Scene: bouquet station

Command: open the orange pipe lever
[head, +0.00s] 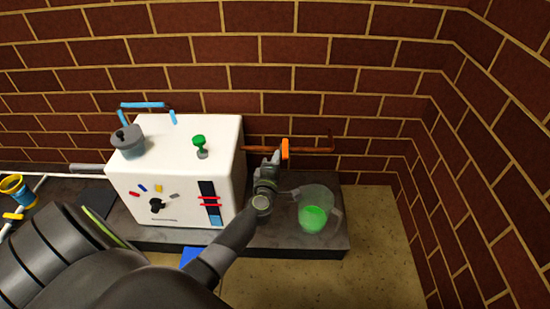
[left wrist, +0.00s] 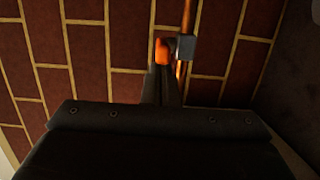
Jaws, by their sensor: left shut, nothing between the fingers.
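The orange lever (head: 285,149) stands upright on the copper pipe (head: 318,151) along the back wall. In the left wrist view the lever (left wrist: 162,51) shows beside a grey valve block (left wrist: 186,47) on the pipe (left wrist: 188,14). My left gripper (head: 275,159) is shut and empty, just left of the lever in the head view. In the left wrist view its closed fingertips (left wrist: 161,73) overlap the lever's lower part; I cannot tell whether they touch it. My right gripper is not in view.
A white box machine (head: 222,150) with a green knob (head: 200,143) and a grey pot (head: 128,142) stands left of my gripper. A clear jug (head: 324,197) with green liquid stands close on the right, on the dark counter (head: 335,246). A brick wall is behind.

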